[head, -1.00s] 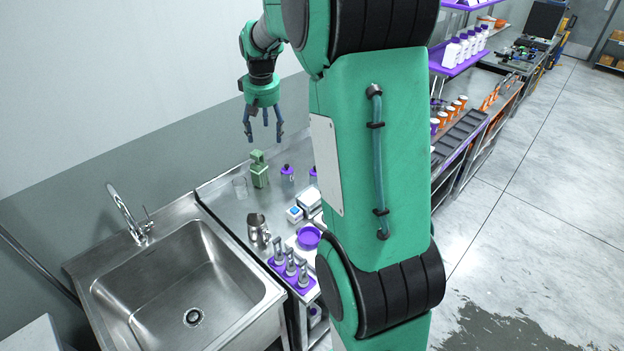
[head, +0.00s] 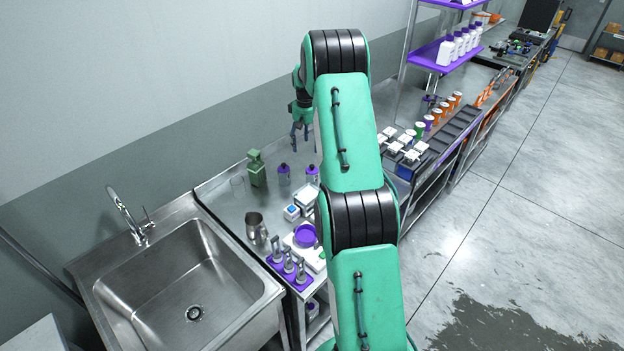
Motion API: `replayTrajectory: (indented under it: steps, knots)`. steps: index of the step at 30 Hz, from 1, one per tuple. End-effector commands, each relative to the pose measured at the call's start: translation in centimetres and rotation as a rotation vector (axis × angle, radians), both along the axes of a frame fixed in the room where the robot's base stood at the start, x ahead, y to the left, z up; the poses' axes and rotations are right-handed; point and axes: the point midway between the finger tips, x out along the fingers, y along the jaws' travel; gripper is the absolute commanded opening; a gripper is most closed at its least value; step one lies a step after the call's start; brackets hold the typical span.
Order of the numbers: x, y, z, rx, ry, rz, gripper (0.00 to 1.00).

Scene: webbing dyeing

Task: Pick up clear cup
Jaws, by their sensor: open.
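The clear cup (head: 238,185) stands upright on the steel counter in the head view, at the back left, just left of a green bottle (head: 257,170). Its see-through wall makes it faint. My gripper (head: 300,142) is up and to the right of the cup, above the back of the counter near the wall. Its fingers point down, are apart, and hold nothing. The cup and gripper are well apart.
Two purple-capped bottles (head: 284,174) stand right of the green bottle. A metal pitcher (head: 256,228) stands in front of the cup. A purple rack (head: 288,270) is at the counter's front, and a sink (head: 185,285) lies left. The counter around the cup's front is clear.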

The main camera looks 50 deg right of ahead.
Motion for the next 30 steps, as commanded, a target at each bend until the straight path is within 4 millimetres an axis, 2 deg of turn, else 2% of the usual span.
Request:
replayTrajectory:
  steps: [3,8,22,30]
  knots:
    - [-0.3,-1.8,-1.8,0.008,0.009,-0.009,0.66]
    - [-0.6,-2.8,-3.1,0.012,0.015,-0.013,0.66]
    - [-0.6,-2.9,-3.6,0.013,0.016,-0.014,0.66]
    - [-0.7,-2.9,-6.3,0.015,0.018,-0.014,0.66]
